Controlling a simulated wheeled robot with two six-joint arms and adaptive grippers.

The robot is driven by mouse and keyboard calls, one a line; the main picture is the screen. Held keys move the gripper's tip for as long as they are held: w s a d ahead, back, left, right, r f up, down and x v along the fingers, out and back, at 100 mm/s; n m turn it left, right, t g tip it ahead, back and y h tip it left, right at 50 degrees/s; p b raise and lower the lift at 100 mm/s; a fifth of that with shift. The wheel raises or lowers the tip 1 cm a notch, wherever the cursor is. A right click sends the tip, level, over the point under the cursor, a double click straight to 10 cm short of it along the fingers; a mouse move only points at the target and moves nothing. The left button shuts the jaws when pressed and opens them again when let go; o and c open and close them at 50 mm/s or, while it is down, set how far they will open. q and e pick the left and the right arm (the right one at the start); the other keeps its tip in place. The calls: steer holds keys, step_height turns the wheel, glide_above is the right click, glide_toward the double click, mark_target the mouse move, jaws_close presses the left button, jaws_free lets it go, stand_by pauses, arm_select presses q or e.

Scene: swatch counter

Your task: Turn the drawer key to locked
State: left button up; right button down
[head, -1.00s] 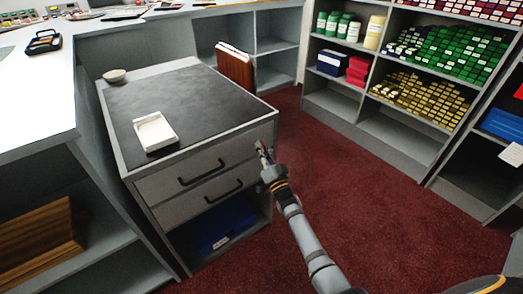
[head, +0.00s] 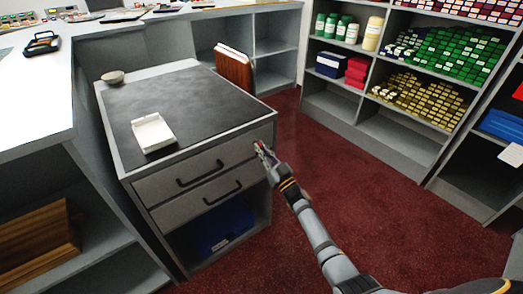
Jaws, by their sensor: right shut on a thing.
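The drawer cabinet (head: 193,164) stands at the left of centre, with two drawers that look shut, each with a black bar handle. My right gripper (head: 260,148) is at the right end of the upper drawer front (head: 160,187), close against it. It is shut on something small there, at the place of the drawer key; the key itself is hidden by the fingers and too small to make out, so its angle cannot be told. My left gripper is not in view.
A white tray (head: 150,145) and a small bowl (head: 113,77) stand on the cabinet's dark top. A blue bin (head: 222,226) sits in the open space below the drawers. Shelves with coloured swatches stand at the right. Red carpet between is clear.

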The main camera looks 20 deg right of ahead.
stand_by(0.3)
steer(key=c, duration=1.4)
jaws_free()
steer(key=shift+c, duration=0.2)
steer(key=v, duration=1.2)
steer(key=shift+w+f, duration=0.1)
steer(key=shift+f, duration=0.1)
